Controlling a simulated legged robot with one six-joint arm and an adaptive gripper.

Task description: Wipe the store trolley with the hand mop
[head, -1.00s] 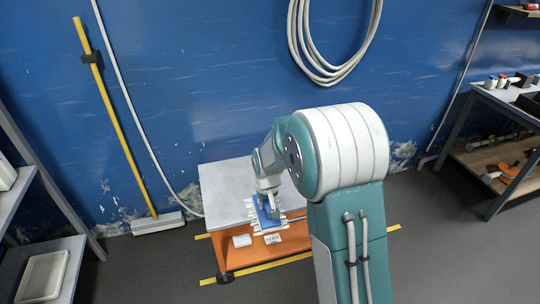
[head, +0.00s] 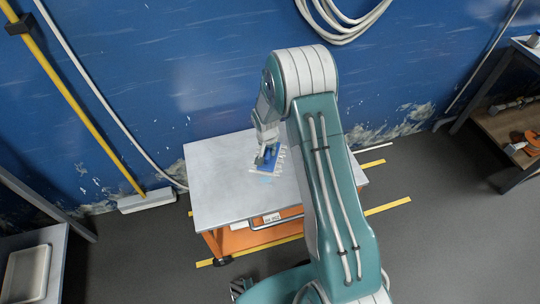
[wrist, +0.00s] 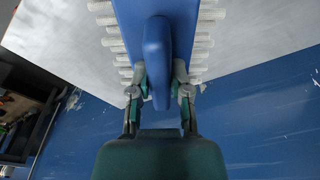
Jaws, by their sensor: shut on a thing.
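The store trolley (head: 215,185) has a grey-white top and an orange lower body, and stands against the blue wall. The hand mop (head: 267,164) has a blue back and handle with white fringe along its sides. It is over the right half of the trolley top, toward the wall side. My gripper (head: 264,152) is shut on the mop's blue handle (wrist: 157,50), as the wrist view shows with one finger on each side. The mop looks to be on or just above the top; I cannot tell contact. My arm hides the trolley's right part.
A shelf with a pale tray (head: 26,274) is at lower left. A workbench (head: 520,120) stands at right. A hose (head: 345,20) hangs on the wall. The trolley's left top is clear.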

